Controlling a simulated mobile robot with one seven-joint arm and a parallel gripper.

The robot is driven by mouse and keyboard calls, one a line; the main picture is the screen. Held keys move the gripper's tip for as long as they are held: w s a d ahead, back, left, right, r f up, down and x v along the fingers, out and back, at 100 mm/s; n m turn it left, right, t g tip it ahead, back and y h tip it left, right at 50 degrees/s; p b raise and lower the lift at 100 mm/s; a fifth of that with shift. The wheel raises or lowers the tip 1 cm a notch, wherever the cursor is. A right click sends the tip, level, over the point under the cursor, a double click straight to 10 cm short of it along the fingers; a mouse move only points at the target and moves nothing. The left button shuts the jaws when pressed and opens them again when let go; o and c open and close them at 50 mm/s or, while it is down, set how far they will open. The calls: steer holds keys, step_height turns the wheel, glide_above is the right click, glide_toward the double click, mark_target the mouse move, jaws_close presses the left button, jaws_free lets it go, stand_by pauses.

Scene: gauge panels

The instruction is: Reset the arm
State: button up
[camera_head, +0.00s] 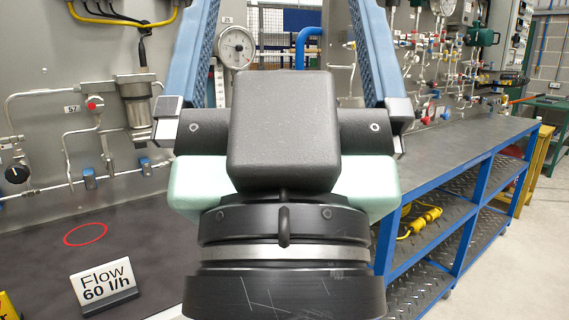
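My gripper (285,45) fills the middle of the head view, seen from behind its black and pale green body. Its two blue fingers stand wide apart and run up out of the top of the frame. Their tips are cut off. Nothing shows held in the visible part of the gap. Panel parts behind show through between the fingers. My wrist below is black with a silver ring and hides the middle of the scene.
A grey panel on the left carries pipes, a red-knobbed valve (95,103) and a round dial gauge (236,47). A dark worktop bears a red ring mark (86,234) and a "Flow 60 l/h" sign (104,285). A blue-framed bench (478,190) stands right, its top clear.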

step_height(320, 180, up, 20)
steer(key=p, duration=1.8)
steer(key=shift+r, duration=0.25)
